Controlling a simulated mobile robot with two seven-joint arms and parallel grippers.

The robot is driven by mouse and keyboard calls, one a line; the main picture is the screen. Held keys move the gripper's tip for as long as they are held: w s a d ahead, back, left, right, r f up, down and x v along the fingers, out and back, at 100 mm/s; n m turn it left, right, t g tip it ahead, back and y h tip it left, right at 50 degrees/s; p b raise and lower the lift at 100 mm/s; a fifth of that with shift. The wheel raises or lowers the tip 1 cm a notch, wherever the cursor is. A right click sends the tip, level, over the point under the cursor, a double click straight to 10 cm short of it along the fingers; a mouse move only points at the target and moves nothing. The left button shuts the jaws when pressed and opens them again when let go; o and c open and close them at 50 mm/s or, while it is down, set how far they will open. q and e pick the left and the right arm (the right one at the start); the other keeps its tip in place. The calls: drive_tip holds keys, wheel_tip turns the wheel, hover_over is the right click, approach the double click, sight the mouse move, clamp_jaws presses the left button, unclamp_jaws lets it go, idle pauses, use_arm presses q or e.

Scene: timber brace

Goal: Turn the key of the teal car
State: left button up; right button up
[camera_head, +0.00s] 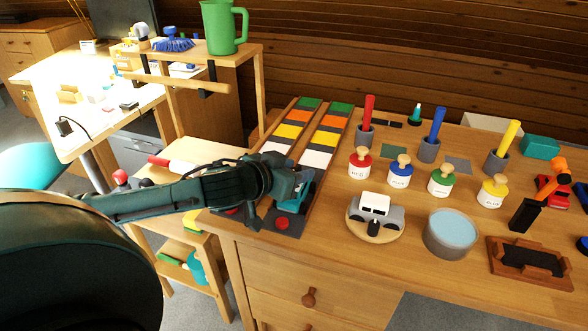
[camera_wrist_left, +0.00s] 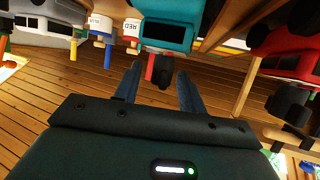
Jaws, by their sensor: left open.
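The teal car (camera_head: 293,203) sits on the near end of the right striped ramp, mostly covered by my left gripper in the head view. In the left wrist view, which looks inverted, the teal car (camera_wrist_left: 165,32) is at the top middle. A dark knob-like piece (camera_wrist_left: 164,76), perhaps its key, shows just below the car, between the finger directions. My left gripper (camera_wrist_left: 158,84) is open, its two fingers pointing toward the car with a gap between them. I cannot tell whether they touch the dark piece. My right gripper is in neither view.
Two striped ramps (camera_head: 328,137) lie side by side. A red car (camera_wrist_left: 290,55) is beside the teal one. A green jug (camera_head: 219,30) stands behind.

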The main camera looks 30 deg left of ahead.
use_arm(q)
drive_tip(key=shift+c, duration=0.2)
clamp_jaws()
drive_tip(key=shift+r+m+h+p, duration=0.15)
drive_tip(key=shift+m+h+p, duration=0.15)
drive_tip(key=shift+p, duration=0.35)
